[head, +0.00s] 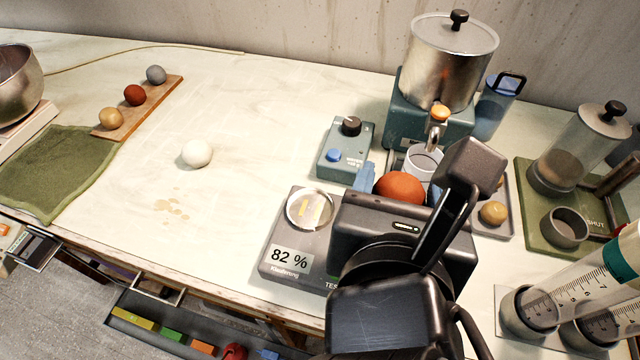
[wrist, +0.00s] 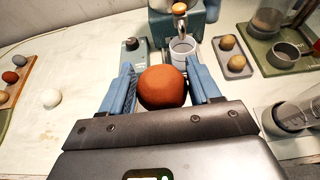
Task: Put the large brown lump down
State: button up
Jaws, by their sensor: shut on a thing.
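The large brown lump (wrist: 162,87) is a smooth orange-brown ball. My gripper (wrist: 160,88) is shut on it, with a blue finger on each side of it in the wrist view. In the head view the lump (head: 399,188) shows partly behind my dark gripper body, near the steel dispenser's spout. I cannot tell whether the lump touches any surface below it.
A steel pot dispenser (head: 450,60) with a cup (head: 423,162) stands behind. A blue control box (head: 346,148) and a scale reading 82 % (head: 290,258) stand left of my gripper. A white ball (head: 197,153) lies on the otherwise mostly clear left-middle table.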

jog(key=b, duration=0.4)
send_over(310, 209)
notch_tip(310, 209, down, 7)
jog(key=shift+f, duration=1.95)
jog(key=o, duration=1.2)
jog(key=shift+f, duration=0.1)
jog(key=shift+c, duration=0.2)
jog(key=v, duration=1.2)
jog(key=shift+p, duration=0.4)
